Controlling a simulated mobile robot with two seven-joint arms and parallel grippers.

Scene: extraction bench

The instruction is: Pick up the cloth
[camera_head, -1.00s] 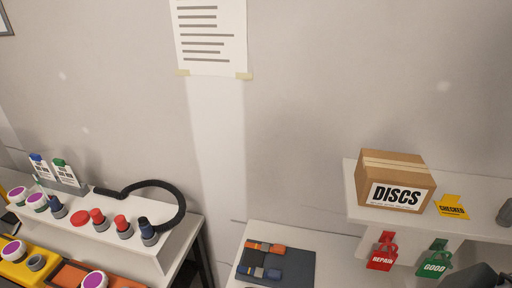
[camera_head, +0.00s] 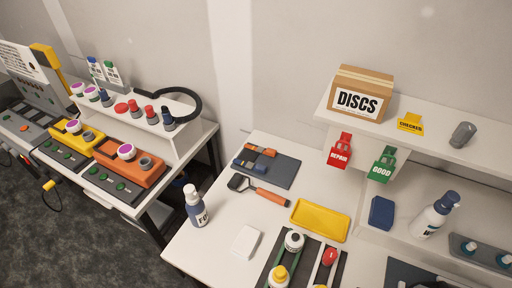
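A small white folded pad (camera_head: 245,241), which looks like the cloth, lies flat on the white bench top (camera_head: 187,248) near its front left. It lies to the right of a white and blue spray bottle (camera_head: 195,206) and apart from it. Nothing covers the pad. Neither of my grippers is in view.
A scraper with an orange handle (camera_head: 271,197), a yellow tray (camera_head: 320,220) and a dark mat with tools (camera_head: 283,174) lie behind the pad. Several bottles stand to its right. A shelf with a DISCS box (camera_head: 360,97) overhangs the back right. A second bench stands left.

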